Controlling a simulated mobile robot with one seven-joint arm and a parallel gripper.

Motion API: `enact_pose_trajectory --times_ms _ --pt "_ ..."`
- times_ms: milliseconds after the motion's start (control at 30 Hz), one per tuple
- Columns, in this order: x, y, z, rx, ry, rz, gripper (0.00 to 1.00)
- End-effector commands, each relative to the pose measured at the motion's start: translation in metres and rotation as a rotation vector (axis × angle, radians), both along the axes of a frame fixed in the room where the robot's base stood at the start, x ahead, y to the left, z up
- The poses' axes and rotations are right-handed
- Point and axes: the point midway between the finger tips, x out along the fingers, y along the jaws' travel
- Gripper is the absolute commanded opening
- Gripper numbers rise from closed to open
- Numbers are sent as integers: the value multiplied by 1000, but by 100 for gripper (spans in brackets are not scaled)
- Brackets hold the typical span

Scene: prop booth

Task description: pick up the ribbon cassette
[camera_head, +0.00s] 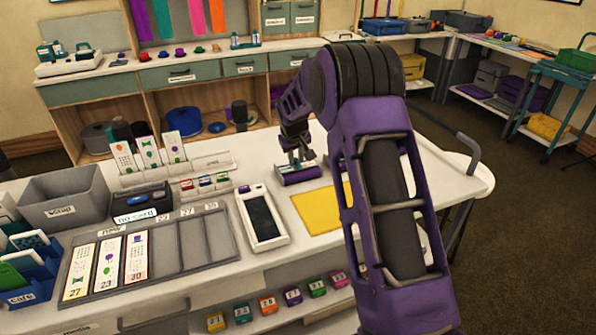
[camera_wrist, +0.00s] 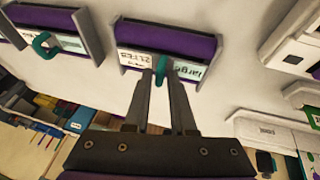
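A ribbon cassette (camera_head: 299,176), purple and pale with a teal tab, lies on the white counter under my gripper (camera_head: 298,160). The gap is narrow, and I cannot tell whether the fingers press on the tab. A second, similar purple cassette with a teal tab (camera_wrist: 45,42) lies to the left in the wrist view.
A yellow sheet (camera_head: 318,210) and a white device with a dark screen (camera_head: 262,217) lie nearby on the counter. A card tray (camera_head: 180,250), small coloured blocks (camera_head: 205,183) and a grey bin (camera_head: 62,200) stand to the left. A back bench (camera_head: 190,68) runs behind.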

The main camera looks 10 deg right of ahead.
Motion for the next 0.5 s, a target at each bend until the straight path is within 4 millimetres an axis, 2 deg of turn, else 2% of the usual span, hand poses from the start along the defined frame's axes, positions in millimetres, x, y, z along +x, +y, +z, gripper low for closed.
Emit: enact_pose_trajectory --times_ms 33,100,500 --pt "0 0 0 0 0 0 12" --pt "0 0 0 0 0 0 0" --pt "0 0 0 0 0 0 0"
